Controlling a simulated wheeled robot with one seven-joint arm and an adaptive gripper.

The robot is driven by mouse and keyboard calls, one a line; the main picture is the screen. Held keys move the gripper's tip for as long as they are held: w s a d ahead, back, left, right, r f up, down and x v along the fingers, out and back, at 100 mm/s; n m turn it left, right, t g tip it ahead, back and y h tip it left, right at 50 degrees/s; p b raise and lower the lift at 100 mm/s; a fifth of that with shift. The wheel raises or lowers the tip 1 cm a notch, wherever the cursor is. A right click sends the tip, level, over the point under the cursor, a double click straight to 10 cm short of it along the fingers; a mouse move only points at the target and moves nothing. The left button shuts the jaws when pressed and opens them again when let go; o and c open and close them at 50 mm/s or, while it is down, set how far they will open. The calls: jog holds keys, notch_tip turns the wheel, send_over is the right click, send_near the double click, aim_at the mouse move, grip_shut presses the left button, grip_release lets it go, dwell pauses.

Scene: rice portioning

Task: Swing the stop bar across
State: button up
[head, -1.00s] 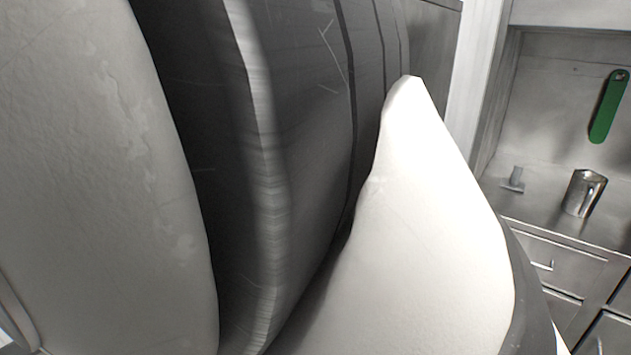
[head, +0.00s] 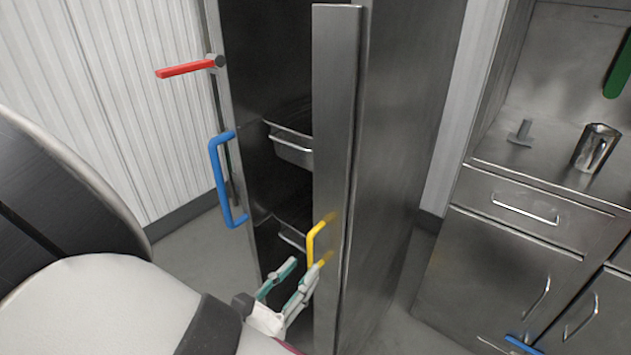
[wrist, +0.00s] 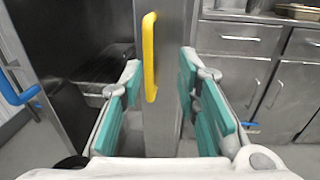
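A red bar (head: 185,69) sticks out to the left from a grey pivot at the upper left edge of a tall steel cabinet. It looks nearly level, and I take it to be the stop bar. It does not show in the wrist view. My gripper (head: 305,265) is low in front of the cabinet, well below and right of the red bar. In the wrist view my gripper (wrist: 160,62) is open, with its teal fingers apart on either side of a yellow handle (wrist: 150,60). Whether they touch it, I cannot tell.
The yellow handle is on a narrow upright steel panel (head: 336,100). A blue handle (head: 215,180) is on the cabinet's left edge, below the red bar. The cabinet stands open, with metal trays (head: 292,150) inside. A steel counter with drawers (head: 520,205) stands right.

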aim_at(328, 240)
jog(key=shift+x, duration=2.7)
jog(key=shift+c, duration=0.5)
